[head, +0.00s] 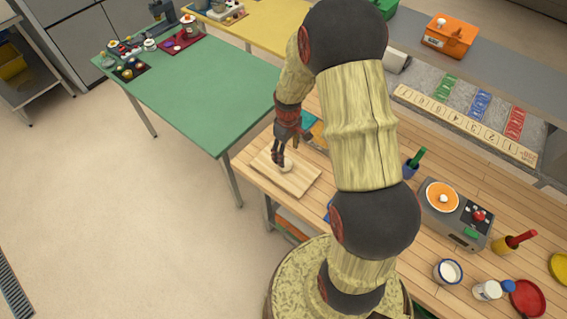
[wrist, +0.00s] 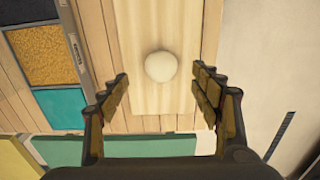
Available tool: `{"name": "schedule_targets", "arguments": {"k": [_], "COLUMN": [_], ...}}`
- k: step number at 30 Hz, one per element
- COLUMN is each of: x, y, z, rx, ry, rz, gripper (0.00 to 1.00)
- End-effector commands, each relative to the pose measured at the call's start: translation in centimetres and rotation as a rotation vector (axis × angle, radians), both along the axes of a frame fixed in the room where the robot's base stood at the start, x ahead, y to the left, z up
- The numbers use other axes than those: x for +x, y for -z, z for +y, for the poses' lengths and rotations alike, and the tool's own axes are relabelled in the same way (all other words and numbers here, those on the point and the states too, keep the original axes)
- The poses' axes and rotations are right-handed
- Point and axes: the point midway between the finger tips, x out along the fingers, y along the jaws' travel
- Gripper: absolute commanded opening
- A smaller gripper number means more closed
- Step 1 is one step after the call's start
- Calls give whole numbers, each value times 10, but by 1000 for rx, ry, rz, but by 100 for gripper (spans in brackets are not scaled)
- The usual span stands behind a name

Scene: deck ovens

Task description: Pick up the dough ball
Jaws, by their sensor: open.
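The dough ball (wrist: 160,66) is pale, round and white in the wrist view. It lies on a light wooden board (wrist: 146,20), ahead of my open fingers and roughly centred between them. My gripper (wrist: 161,100) is open, with nothing between its fingertips. In the head view my gripper (head: 280,161) points down over the board (head: 300,184), close beside the dough ball (head: 287,166), which my fingers partly cover. I cannot tell from these views how high the fingertips are above the board.
The board lies at the left end of a wooden worktable (head: 470,185). A scale (head: 455,213), a white cup (head: 448,271) and a red dish (head: 527,298) stand to the right. A green table (head: 205,95) is at the left. Coloured bins (wrist: 43,55) sit beside the board.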

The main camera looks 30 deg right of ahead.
Motion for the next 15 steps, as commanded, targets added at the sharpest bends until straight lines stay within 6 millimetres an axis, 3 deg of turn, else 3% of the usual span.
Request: {"name": "schedule_targets", "arguments": {"k": [15], "x": [-3], "y": [61], "z": [1], "rx": [1], "ry": [-2], "rz": [3], "gripper": [64]}}
